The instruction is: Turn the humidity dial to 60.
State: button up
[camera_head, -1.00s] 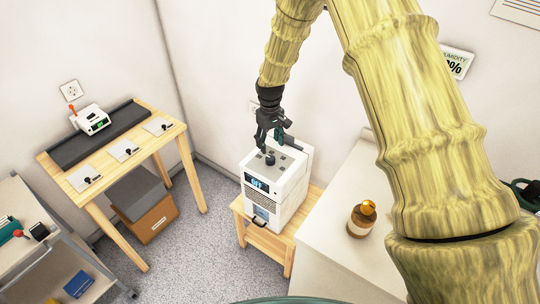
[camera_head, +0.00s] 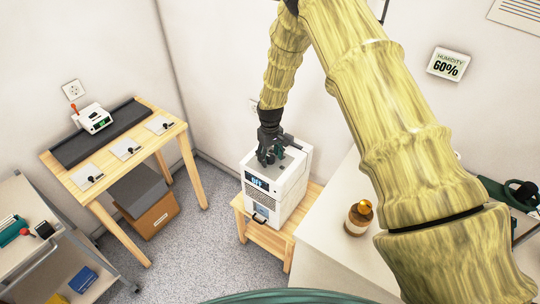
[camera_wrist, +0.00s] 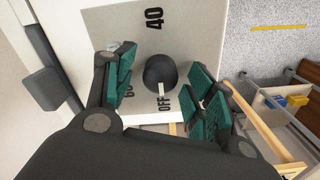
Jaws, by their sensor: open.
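The humidity dial is a dark round knob (camera_wrist: 161,73) on the light top plate of a white box-shaped unit (camera_head: 290,190). In the wrist view, its pale pointer mark faces the OFF label. The display (camera_head: 257,182) on the unit reads OFF. My gripper (camera_wrist: 160,85) is open, its green-padded fingers on either side of the knob with gaps between. In the head view my gripper (camera_head: 268,155) is over the unit's top.
A wall sign (camera_head: 447,64) reads HUMIDITY 60%. The unit stands on a small wooden stand (camera_head: 278,250). A white counter (camera_head: 325,235) with an amber bottle (camera_head: 358,218) is close on the right. A wooden table (camera_head: 140,150) stands at left.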

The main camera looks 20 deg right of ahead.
jog(key=c, duration=1.1)
jog(key=shift+o, duration=0.2)
jog(key=shift+f, duration=0.1)
jog(key=shift+m+b, duration=0.65)
jog(key=shift+m, duration=0.05)
jog(key=m+b, duration=0.2)
jog(key=m, duration=0.1)
jog(key=shift+m, duration=0.3)
jog(key=m+b, duration=0.1)
jog(key=m, duration=0.5)
jog(key=shift+m+b, duration=0.35)
jog(key=shift+m, duration=0.05)
